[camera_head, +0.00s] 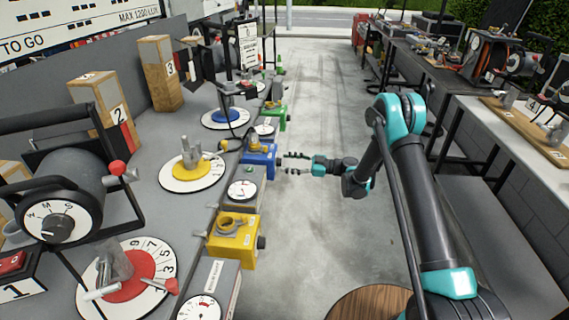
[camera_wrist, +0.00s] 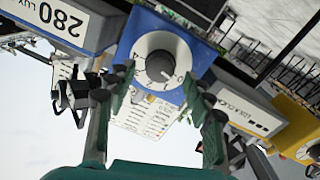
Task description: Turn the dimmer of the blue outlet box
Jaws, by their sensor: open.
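The blue outlet box (camera_head: 259,158) sits on the edge of the left bench in the head view, between the yellow and green boxes. In the wrist view the blue box (camera_wrist: 206,55) fills the upper middle, with its round grey dimmer (camera_wrist: 159,65) on a white numbered dial (camera_wrist: 184,48). My gripper (camera_head: 284,163) points left at the box's front in the head view, with a small gap. In the wrist view my gripper (camera_wrist: 160,84) is open, its two green-padded fingers on either side of the dimmer. I cannot tell whether they touch it.
A yellow outlet box (camera_head: 236,240) stands nearer on the same bench edge, and a green box (camera_head: 273,115) farther along. White round gauges lie between them. The aisle floor (camera_head: 305,100) is clear; a second bench stands at right.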

